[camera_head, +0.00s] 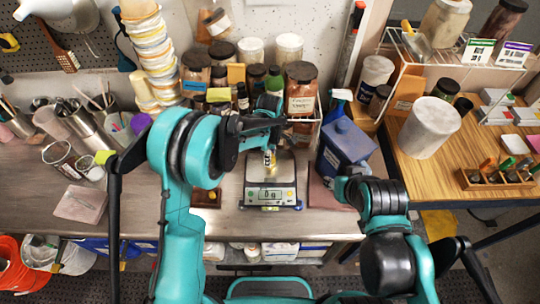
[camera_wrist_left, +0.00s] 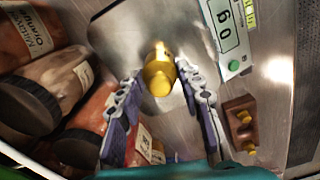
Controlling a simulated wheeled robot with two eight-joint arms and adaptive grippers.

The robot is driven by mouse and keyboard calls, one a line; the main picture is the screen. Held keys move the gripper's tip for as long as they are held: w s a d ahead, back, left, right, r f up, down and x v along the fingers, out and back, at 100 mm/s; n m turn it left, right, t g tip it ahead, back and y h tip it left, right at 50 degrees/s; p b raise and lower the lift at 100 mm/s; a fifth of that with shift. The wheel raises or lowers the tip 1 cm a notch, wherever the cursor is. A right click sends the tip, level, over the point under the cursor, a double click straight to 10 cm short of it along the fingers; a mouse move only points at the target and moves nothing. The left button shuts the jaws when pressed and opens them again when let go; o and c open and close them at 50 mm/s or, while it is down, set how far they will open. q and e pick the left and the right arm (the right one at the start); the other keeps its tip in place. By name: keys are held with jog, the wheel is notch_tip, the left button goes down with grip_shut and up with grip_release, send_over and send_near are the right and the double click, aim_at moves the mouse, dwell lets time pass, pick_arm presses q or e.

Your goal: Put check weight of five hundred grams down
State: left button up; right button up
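The brass check weight (camera_wrist_left: 158,76) is between the fingertips of my left gripper (camera_wrist_left: 160,70) in the left wrist view, with the fingers close against both its sides. In the head view the left gripper (camera_head: 272,140) is over the scale, and the small weight (camera_head: 269,158) shows above the pan. The kitchen scale (camera_head: 270,196) stands on the steel bench, and its display reads 0 g; the display also shows in the left wrist view (camera_wrist_left: 228,35). Whether the weight's underside touches the pan is hidden.
A brown block with brass pieces (camera_wrist_left: 241,122) lies beside the scale. Jars (camera_head: 301,88) crowd behind it. A blue jug (camera_head: 345,148) stands to the right and stacked cups (camera_head: 150,45) to the left. The steel bench (camera_head: 130,205) is partly clear at front left.

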pick_arm(q)
jog(key=o, duration=0.4)
jog(key=shift+o, duration=0.2)
jog(key=shift+r+p, duration=0.35)
jog(key=shift+r, duration=0.05)
notch_tip(320, 180, up, 12)
jog(key=f, duration=0.1)
jog(key=s+a+r+m+t, duration=0.3)
jog(key=s+a+r+m, duration=0.4)
jog(key=s+a+r, duration=0.25)
jog(key=s+a+f+m+t, duration=0.1)
jog(key=s+a+m+t, duration=0.3)
jog(key=s+a+m, duration=0.4)
jog(key=s+p, duration=0.1)
jog(key=s, duration=0.2)
